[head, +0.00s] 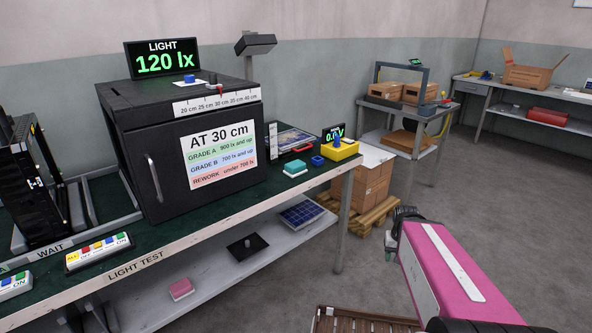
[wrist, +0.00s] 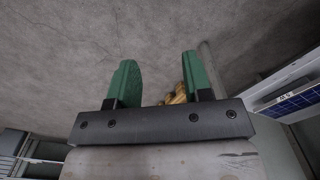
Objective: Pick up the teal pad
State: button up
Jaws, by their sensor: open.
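The teal pad (head: 295,168) is a small teal-topped block with a pale lower layer. It lies on the dark green top of the light test bench (head: 208,230), right of the black box and near the bench's front edge. My gripper (wrist: 159,78) is open and empty, its two green fingers apart over grey floor in the wrist view. In the head view my pink arm reaches in from the lower right, and its end (head: 390,246) is right of the bench, well apart from the pad. The pad is not seen in the wrist view.
A blue piece (head: 317,160) and a yellow box with a blue knob (head: 341,150) stand just right of the pad. The black test box (head: 140,130) stands to its left. Cartons on a wooden pallet (head: 372,214) stand beyond the bench end. Open floor lies to the right.

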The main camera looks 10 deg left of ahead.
jog(key=o, duration=0.9)
jog(key=shift+w+a+r, duration=0.2)
jog(key=shift+w+a, duration=0.05)
jog(key=shift+w, duration=0.05)
jog(key=shift+c, duration=0.2)
jog(key=shift+o, duration=0.8)
jog(key=w+a+r+n+t, duration=0.1)
jog(key=w+a+r+n, duration=0.1)
jog(key=w+a+r, duration=0.4)
jog(key=shift+w+a+r+n+y, duration=0.4)
jog(key=shift+w+a, duration=0.5)
jog(key=shift+a, duration=0.2)
jog(key=n+t+y, duration=0.2)
jog(key=n+y, duration=0.1)
jog(key=n, duration=0.5)
send_near(295, 164)
jog(key=shift+w+x, duration=0.2)
jog(key=shift+x, duration=4.9)
